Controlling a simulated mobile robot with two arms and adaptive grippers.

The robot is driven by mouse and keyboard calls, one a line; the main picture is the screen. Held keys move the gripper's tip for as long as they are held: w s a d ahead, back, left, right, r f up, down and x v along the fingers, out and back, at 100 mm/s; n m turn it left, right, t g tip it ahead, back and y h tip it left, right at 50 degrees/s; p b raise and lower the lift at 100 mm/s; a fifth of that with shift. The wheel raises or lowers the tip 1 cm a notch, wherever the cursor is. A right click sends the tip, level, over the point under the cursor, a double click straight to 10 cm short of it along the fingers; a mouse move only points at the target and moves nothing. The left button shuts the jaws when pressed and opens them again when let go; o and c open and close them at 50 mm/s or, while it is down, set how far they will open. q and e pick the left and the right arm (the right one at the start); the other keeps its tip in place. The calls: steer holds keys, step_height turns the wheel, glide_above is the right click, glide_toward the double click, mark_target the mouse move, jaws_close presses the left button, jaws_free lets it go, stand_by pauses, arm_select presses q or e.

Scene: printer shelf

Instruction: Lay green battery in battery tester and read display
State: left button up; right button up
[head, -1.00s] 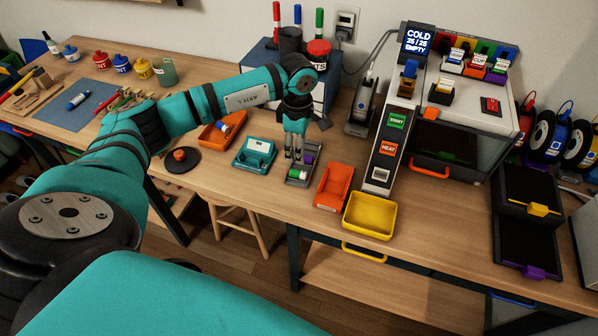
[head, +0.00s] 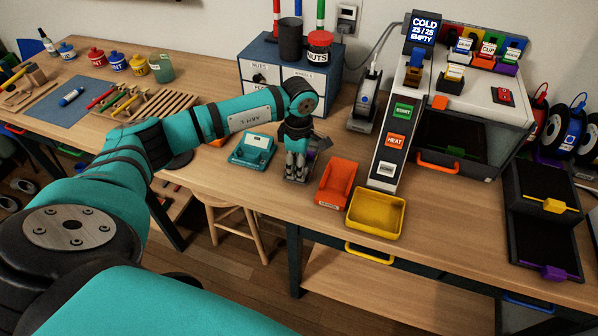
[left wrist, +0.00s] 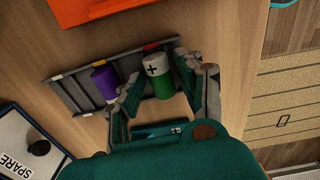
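The green battery (left wrist: 160,76), with a white end marked with a plus, sits in a grey tray (left wrist: 72,72) beside a purple battery (left wrist: 104,84). My left gripper (left wrist: 156,82) is open over the tray, one finger on each side of the green battery; I cannot tell whether they touch it. In the head view my left gripper (head: 296,176) points down and hides most of the tray and the green battery. The teal battery tester (head: 252,150) stands just left of it; its display is too small to read. My right gripper is not in view.
An orange bin (head: 336,182) and a yellow bin (head: 376,212) stand right of the tray. The sloped machine with buttons (head: 397,140) is behind them. A drawer cabinet (head: 270,88) stands at the back. A white panel reading SPARE (left wrist: 18,146) shows beside the tray.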

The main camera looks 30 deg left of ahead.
arm_select(q)
jaws_close()
steer(key=shift+r+p, duration=2.05)
steer(key=shift+r, duration=1.5)
